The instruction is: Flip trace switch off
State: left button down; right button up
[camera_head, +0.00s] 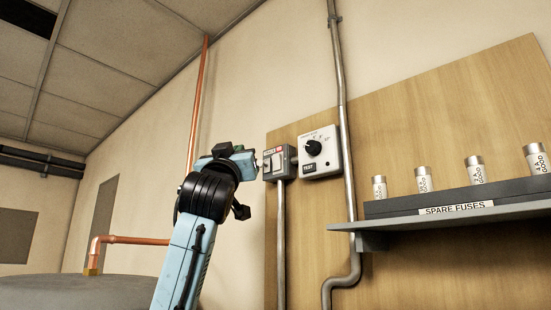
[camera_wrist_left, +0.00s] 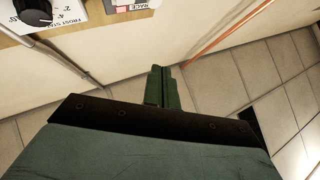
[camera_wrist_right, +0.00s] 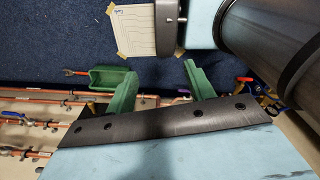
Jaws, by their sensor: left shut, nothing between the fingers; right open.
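The trace switch is a small grey box (camera_head: 278,165) with a red and white label, fixed at the left edge of a wooden wall board. Its label shows only partly at the top of the left wrist view (camera_wrist_left: 130,5). My left gripper (camera_head: 257,160) is shut and empty, its tips close to the left side of the box. I cannot tell whether they touch it. The lever's position is too small to read. My right gripper (camera_wrist_right: 160,72) is open and empty, seen only in the right wrist view, away from the switch.
A white dial box (camera_head: 319,152) sits right beside the switch. Conduits (camera_head: 339,80) run up the board. A shelf (camera_head: 450,216) at right holds several spare fuses (camera_head: 475,169). A copper pipe (camera_head: 198,100) rises left of my arm. Below my right gripper lie a paper sheet (camera_wrist_right: 133,30) and copper pipes.

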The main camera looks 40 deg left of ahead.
aim_at(276, 163)
pick_arm(q)
jog(key=w+p, duration=0.1)
jog(key=w, duration=0.2)
jog(key=w+p, duration=0.1)
jog(key=w, duration=0.2)
jog(key=w+r+p, duration=0.1)
jog(key=w, duration=0.1)
jog(key=shift+w+d, duration=0.4)
pick_arm(e)
jog(key=w+r, duration=0.2)
jog(key=r, duration=0.1)
jog(key=shift+w+a+r, duration=0.1)
jog(key=shift+w+r, duration=0.05)
jog(key=shift+w, duration=0.2)
dwell(0.9)
pick_arm(q)
jog(key=shift+w, duration=0.1)
jog(key=shift+w, duration=0.35)
jog(key=shift+w, duration=0.3)
dwell(0.7)
jog(key=shift+s, duration=0.1)
jog(key=shift+s+b, duration=0.5)
jog(key=shift+s, duration=0.2)
pick_arm(e)
jog(key=shift+f, duration=0.55)
